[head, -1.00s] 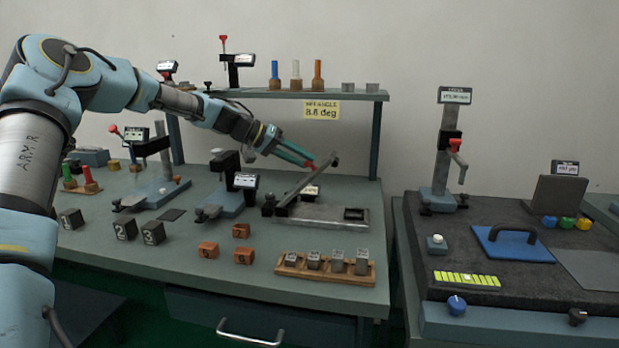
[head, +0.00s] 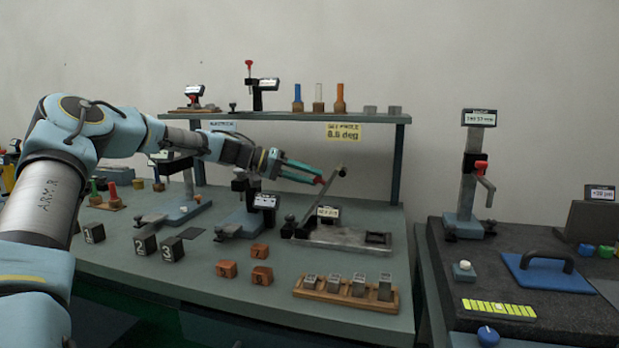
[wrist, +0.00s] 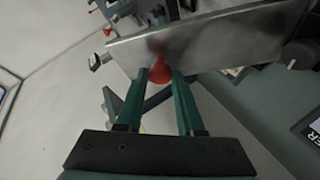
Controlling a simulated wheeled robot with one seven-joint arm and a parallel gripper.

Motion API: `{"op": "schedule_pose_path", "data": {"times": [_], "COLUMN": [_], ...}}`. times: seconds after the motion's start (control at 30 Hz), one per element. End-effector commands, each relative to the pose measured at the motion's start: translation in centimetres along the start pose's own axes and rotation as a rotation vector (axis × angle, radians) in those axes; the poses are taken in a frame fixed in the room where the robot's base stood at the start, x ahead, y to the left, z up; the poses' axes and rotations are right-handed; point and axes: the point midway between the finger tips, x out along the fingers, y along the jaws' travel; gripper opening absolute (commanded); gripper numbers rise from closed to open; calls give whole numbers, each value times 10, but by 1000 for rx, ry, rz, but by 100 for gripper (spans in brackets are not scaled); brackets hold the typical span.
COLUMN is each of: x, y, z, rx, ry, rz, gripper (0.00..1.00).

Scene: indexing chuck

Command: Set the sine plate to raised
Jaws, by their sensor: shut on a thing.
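The sine plate's flat grey base (head: 345,238) lies on the bench. Its hinged plate (head: 328,194) is tilted steeply up, hinged at the left end with its free end high on the right. My gripper (head: 318,181) reaches the raised end from the left. In the wrist view the green fingers (wrist: 161,85) are shut on a red knob (wrist: 160,73) at the edge of the metal plate (wrist: 205,42). The knob is mostly hidden in the head view. A small label (head: 328,212) shows behind the plate, too small to read.
Several number blocks (head: 172,248) and a wooden rack of metal blocks (head: 345,293) sit in front. A shelf (head: 300,117) with a yellow angle sign (head: 344,131) stands behind. A clamp fixture (head: 265,202) stands close on the left. A granite table (head: 470,262) is to the right.

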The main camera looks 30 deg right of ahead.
Motion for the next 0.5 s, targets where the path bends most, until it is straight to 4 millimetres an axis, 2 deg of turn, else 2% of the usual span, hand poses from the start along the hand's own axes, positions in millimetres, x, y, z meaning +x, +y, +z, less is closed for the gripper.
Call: {"op": "schedule_pose_path", "data": {"times": [0.03, 0.27, 0.5], "x": [-2, -1, 0], "y": [-1, -1, 0], "z": [-2, -1, 0], "rx": [0, 0, 0], "ry": [4, 2, 0], "rz": [-4, -2, -2], "gripper": [40, 66, 66]}}
